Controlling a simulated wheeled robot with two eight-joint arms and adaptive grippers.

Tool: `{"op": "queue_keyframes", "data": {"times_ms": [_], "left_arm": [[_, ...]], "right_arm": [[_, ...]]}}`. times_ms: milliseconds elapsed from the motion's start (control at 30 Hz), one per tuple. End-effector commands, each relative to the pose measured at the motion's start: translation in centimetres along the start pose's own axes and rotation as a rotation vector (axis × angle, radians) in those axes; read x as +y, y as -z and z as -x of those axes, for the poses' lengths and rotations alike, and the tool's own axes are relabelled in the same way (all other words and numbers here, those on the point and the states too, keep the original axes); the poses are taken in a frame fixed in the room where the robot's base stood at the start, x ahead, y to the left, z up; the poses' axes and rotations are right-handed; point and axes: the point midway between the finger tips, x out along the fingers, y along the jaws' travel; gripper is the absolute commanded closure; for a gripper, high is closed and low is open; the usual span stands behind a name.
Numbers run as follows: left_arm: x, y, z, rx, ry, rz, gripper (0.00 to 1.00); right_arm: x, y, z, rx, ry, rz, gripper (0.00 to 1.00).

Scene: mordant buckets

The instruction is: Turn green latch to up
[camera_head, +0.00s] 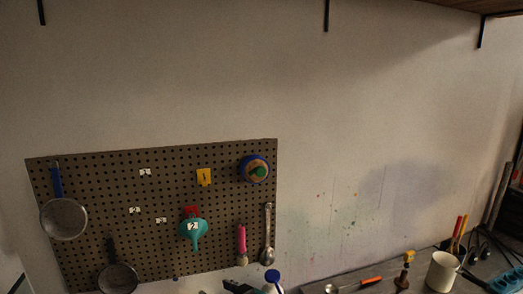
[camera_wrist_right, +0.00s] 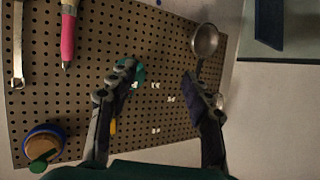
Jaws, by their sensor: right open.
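The green latch (camera_head: 260,171) is a small green piece on a round, tan-faced, blue-rimmed fitting (camera_head: 247,162) at the upper right of the pegboard. The latch also shows at the lower left of the right wrist view (camera_wrist_right: 38,166), with its fitting (camera_wrist_right: 44,143) beside it. I cannot tell which way the latch points. My right gripper (camera_wrist_right: 158,75) is open, with nothing held between its fingers. It faces the pegboard, and the latch lies well outside its left finger, apart from it. My left gripper is not in view.
The pegboard (camera_head: 120,190) holds strainers (camera_head: 64,219), a teal funnel (camera_head: 193,230), a pink-handled tool (camera_head: 242,240), a spoon (camera_head: 267,235) and numbered tags. My right gripper's left finger partly hides the funnel (camera_wrist_right: 138,72). A white mug (camera_head: 441,272) and tools crowd the counter.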

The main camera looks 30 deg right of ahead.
Motion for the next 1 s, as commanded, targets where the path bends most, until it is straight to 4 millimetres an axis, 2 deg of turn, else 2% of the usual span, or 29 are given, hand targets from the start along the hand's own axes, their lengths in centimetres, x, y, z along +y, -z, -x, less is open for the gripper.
{"op": "queue_keyframes", "data": {"times_ms": [33,100,200,300,433,600,1000], "left_arm": [[0.0,2.0,2.8,0.000,0.000,0.000,0.06],[0.0,3.4,4.8,0.000,0.000,0.000,0.06],[0.0,5.3,7.5,0.000,0.000,0.000,0.06],[0.0,6.8,9.5,0.000,0.000,0.000,0.06],[0.0,7.9,11.0,0.000,0.000,0.000,0.06],[0.0,8.2,11.5,0.000,0.000,0.000,0.06],[0.0,8.4,11.8,0.000,0.000,0.000,0.06]], "right_arm": [[1.6,5.2,0.8,0.067,-0.028,-0.001,0.50],[4.2,10.1,1.4,0.163,-0.080,0.005,0.50],[8.4,16.0,2.7,0.275,-0.178,0.008,0.50],[12.5,20.0,4.1,0.349,-0.279,0.006,0.50],[16.3,22.6,5.4,0.395,-0.376,0.000,0.50],[18.2,23.4,5.7,0.411,-0.424,-0.003,0.50],[20.4,25.4,1.0,0.411,-0.422,-0.003,0.50]]}}
